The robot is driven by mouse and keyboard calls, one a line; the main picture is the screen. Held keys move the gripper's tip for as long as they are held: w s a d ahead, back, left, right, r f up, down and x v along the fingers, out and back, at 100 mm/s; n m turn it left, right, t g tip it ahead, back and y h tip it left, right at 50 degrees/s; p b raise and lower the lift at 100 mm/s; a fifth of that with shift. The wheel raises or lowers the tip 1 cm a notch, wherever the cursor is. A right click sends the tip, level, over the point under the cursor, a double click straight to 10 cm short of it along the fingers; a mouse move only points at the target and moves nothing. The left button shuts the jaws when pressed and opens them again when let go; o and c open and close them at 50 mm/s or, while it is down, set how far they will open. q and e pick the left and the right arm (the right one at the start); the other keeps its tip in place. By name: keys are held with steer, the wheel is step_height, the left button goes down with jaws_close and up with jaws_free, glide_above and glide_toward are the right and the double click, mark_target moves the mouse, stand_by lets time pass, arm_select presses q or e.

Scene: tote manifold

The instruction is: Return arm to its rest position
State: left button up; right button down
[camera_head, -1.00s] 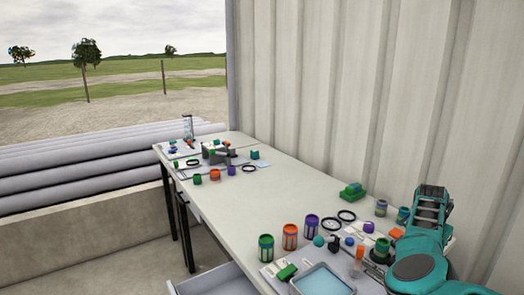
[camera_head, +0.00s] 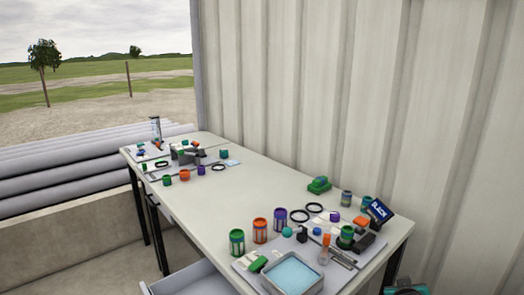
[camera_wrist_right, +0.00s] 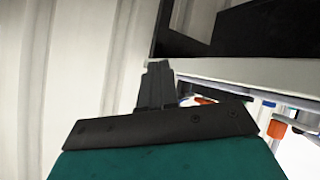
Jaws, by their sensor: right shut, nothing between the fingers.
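My right gripper (camera_wrist_right: 157,72) shows in the right wrist view, with its dark fingers together and nothing between them. Its dark mount and teal housing fill the bottom of that view. In the head view only a small teal part of my right arm (camera_head: 403,289) shows at the bottom edge, off the table's right front corner. The gripper itself is not visible there. My left arm and gripper are in neither view.
The long white table (camera_head: 235,195) runs along a corrugated wall (camera_head: 330,80). Its near end holds a blue tray (camera_head: 292,290), several coloured jars and a dark "BLACK" box (camera_head: 378,212). The table's middle is clear. A drawer (camera_head: 195,283) juts out at the left.

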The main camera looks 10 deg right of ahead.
steer(key=s+a+f+n+y, duration=0.1)
steer(key=s+a+n+y, duration=0.1)
steer(key=s+a, duration=0.4)
steer(key=s+a+f+n+t+y, duration=0.1)
steer(key=s+a+y, duration=0.3)
steer(key=a, duration=1)
steer(key=s+a+f+n+t+y, duration=0.1)
steer(key=s+a+f+n+y, duration=0.2)
steer(key=s+a, duration=0.4)
steer(key=a+y, duration=0.1)
steer(key=a, duration=0.2)
steer(key=shift+s+a+f, duration=0.15)
steer(key=shift+s+f, duration=0.1)
steer(key=shift+s, duration=0.05)
